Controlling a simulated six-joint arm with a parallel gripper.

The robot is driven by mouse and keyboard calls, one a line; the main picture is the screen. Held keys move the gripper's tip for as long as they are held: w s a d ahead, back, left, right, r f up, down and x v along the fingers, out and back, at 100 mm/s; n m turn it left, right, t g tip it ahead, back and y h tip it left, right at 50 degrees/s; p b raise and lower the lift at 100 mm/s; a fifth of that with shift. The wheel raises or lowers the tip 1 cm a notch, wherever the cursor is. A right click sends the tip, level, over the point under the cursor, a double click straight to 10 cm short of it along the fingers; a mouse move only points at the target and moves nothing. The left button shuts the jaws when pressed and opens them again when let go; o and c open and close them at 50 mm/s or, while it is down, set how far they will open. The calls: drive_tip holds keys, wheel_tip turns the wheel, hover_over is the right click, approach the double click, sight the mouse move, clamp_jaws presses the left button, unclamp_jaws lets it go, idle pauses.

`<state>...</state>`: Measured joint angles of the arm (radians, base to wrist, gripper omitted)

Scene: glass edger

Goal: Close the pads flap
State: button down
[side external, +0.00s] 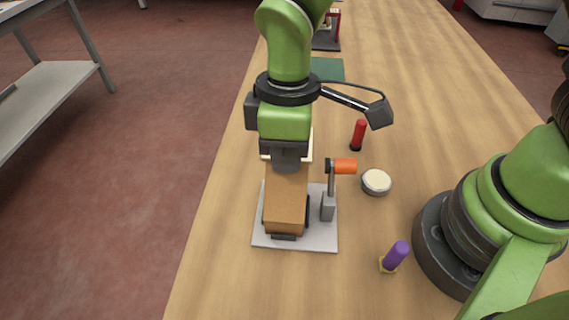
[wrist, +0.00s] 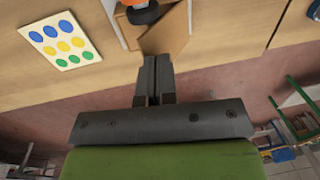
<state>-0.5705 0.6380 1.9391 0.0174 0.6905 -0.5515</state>
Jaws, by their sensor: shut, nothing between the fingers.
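The glass edger (side external: 286,207) is a brown box-like body on a pale base plate (side external: 325,238), with an orange-headed arm (side external: 345,166) at its right. In the wrist view a brown panel (wrist: 167,30), which looks like the flap, stands at an angle beside the orange part (wrist: 136,4). I cannot tell for certain that it is the pads flap, or how far open it is. My gripper (wrist: 155,62) is shut and empty, its tips close to the panel's edge; contact is unclear. In the side view my gripper (side external: 287,160) is over the far end of the edger.
A card with blue, yellow and green dots (wrist: 61,40) lies on the wooden table. Right of the edger are a round pale-topped dish (side external: 376,181), a red cylinder (side external: 358,134) and a purple cylinder (side external: 396,255). A green mat (side external: 327,69) lies behind. The table's left edge is near.

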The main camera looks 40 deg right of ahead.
drive_tip(key=shift+w+d+f+g+y, duration=0.75)
drive_tip(key=shift+w+d+g+y, duration=0.1)
drive_tip(key=shift+g+y, duration=0.25)
drive_tip(key=shift+w+d+f+g+y, duration=0.3)
drive_tip(key=shift+f+g+y, duration=0.2)
drive_tip(key=shift+w+d+f+g+y, duration=0.25)
drive_tip(key=shift+f+g+y, duration=0.2)
drive_tip(key=shift+g+y, duration=0.05)
drive_tip(key=shift+w+d+f+g+y, duration=0.15)
drive_tip(key=shift+f+g+y, duration=0.35)
drive_tip(key=shift+f, duration=0.05)
drive_tip(key=shift+w+d+f+g+y, duration=0.2)
drive_tip(key=shift+f+g+y, duration=0.3)
drive_tip(key=shift+f, duration=0.05)
drive_tip(key=shift+w+d+f+g+y, duration=0.15)
drive_tip(key=shift+f+g+y, duration=0.35)
drive_tip(key=shift+f, duration=0.05)
drive_tip(key=shift+s+a, duration=0.1)
